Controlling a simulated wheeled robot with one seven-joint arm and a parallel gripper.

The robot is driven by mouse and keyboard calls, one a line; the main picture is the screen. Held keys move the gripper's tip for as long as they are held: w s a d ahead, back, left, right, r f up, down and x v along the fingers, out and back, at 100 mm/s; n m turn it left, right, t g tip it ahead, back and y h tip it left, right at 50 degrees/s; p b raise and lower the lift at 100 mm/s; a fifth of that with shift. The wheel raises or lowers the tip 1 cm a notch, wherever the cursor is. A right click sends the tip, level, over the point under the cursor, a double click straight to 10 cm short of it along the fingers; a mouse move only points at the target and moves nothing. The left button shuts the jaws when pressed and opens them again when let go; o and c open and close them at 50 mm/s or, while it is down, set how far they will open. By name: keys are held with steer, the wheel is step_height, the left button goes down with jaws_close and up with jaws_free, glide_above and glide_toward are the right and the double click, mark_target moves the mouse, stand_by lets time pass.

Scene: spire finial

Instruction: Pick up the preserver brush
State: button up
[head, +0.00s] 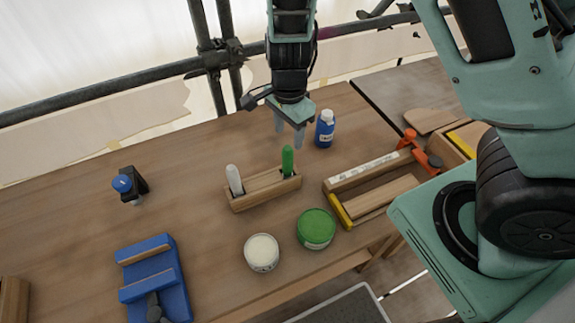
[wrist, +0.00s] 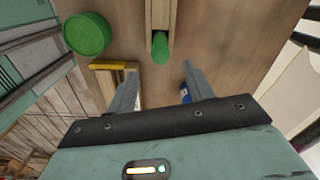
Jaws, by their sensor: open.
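A wooden holder (head: 262,191) on the workbench has two upright handles in it, one green (head: 288,160) and one white (head: 235,179). These look like brush handles; their lower ends are hidden in the holder. No label shows which is the preserver brush. My gripper (head: 289,138) is open and empty, fingers pointing down, just above and slightly behind the green handle. In the wrist view the green handle (wrist: 160,48) lies just ahead of the gap between the open fingers (wrist: 160,72), roughly centred and apart from both.
A blue bottle (head: 325,129) stands close right of the gripper. A green tin (head: 316,229) and a white tin (head: 262,253) stand in front of the holder. A wooden tray (head: 345,216) is to the right. Scaffold poles (head: 205,62) run behind.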

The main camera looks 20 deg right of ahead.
mark_target(287, 159)
step_height(287, 159, down, 10)
steer(key=shift+a+f, duration=0.15)
stand_by(0.4)
steer(key=shift+c, duration=0.3)
steer(key=c, duration=1)
